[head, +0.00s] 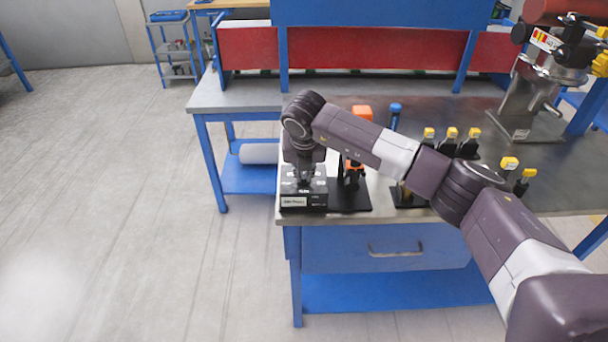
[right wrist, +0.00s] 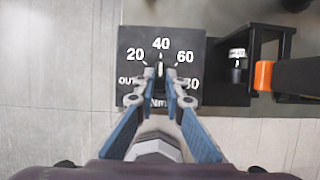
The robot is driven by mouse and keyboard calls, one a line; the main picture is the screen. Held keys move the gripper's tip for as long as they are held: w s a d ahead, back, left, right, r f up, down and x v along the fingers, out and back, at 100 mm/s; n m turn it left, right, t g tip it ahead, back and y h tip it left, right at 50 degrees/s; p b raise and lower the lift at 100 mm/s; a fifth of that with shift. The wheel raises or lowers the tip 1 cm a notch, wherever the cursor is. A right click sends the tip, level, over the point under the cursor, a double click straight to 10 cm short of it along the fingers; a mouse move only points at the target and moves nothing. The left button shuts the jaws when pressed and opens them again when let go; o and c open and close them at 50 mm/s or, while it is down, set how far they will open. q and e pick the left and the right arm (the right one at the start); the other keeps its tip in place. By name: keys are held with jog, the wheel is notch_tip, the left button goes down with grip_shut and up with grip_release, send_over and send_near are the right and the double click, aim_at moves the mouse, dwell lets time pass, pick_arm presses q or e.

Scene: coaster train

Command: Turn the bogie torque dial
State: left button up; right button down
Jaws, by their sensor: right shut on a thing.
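The torque dial box (head: 303,203) is a black block with a pale front label at the near left corner of the workbench. In the right wrist view its black face (right wrist: 135,38) carries white marks 20, 40, 60 and a partly covered 80. My right gripper (head: 304,180) points down onto the box. In the right wrist view the right gripper (right wrist: 160,80) is shut on the dial knob (right wrist: 160,69) at the centre of the scale. The knob's pale mark lies just under 40. The fingers hide most of the knob and the lower face. My left gripper is not in view.
A black stand (head: 350,196) with an orange-tipped tool is right beside the box. Several yellow-topped black pieces (head: 451,140) stand farther right. A metal fixture (head: 520,110) is at the back right. The bench edge and open floor (head: 130,210) lie left of the box.

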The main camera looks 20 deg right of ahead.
jog(key=shift+w+r, duration=0.1)
jog(key=shift+r, duration=0.1)
jog(key=c, duration=2)
grip_release()
jog(key=shift+f, duration=0.1)
jog(key=v, duration=1.2)
